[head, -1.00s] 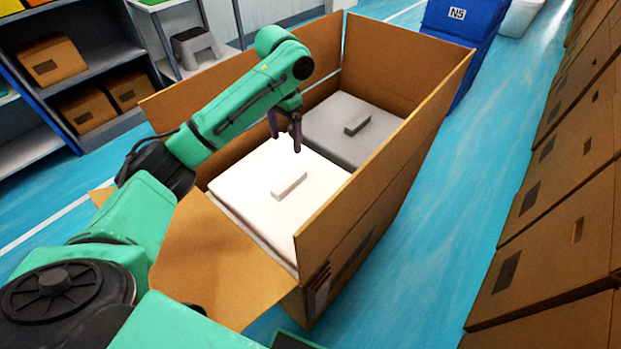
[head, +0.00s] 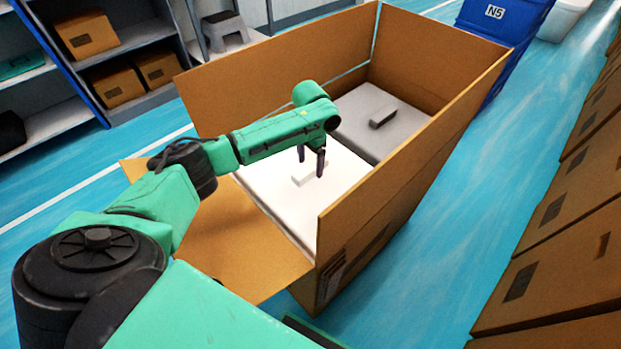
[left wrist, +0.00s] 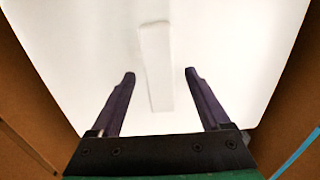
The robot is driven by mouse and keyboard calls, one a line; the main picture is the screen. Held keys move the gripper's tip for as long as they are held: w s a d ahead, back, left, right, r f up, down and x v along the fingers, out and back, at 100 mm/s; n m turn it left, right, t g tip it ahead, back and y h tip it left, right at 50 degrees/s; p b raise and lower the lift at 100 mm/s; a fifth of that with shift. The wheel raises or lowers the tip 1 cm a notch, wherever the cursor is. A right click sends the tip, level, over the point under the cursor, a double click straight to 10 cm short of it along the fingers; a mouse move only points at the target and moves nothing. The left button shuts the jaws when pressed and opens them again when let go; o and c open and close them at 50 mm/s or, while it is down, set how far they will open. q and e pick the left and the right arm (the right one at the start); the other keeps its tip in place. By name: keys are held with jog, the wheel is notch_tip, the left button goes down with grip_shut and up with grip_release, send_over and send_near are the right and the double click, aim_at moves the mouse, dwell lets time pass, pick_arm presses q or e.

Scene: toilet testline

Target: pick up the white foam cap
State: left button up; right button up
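The white foam cap (head: 338,182) lies inside the open cardboard box, in its near half. A raised bar-shaped handle (head: 311,175) stands out on its top. In the left wrist view the cap (left wrist: 230,50) fills most of the picture, and its handle (left wrist: 156,65) lies between and beyond the fingertips. My left gripper (head: 311,164) is over the cap, fingers pointing down. It is open and empty, with its fingers apart on either side of the handle's line in the left wrist view (left wrist: 160,75). I cannot tell the exact height above the handle. My right gripper is not in view.
The cardboard box (head: 405,195) has tall upright walls and a near flap (head: 235,245) folded outward. A grey foam cap (head: 400,135) with a handle fills its far half. A blue bin (head: 490,40) stands behind. Stacked cartons (head: 560,240) line the right, with blue floor between.

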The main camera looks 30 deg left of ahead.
pick_arm(q)
jog(key=shift+r, duration=0.1)
grip_shut()
dwell(1.2)
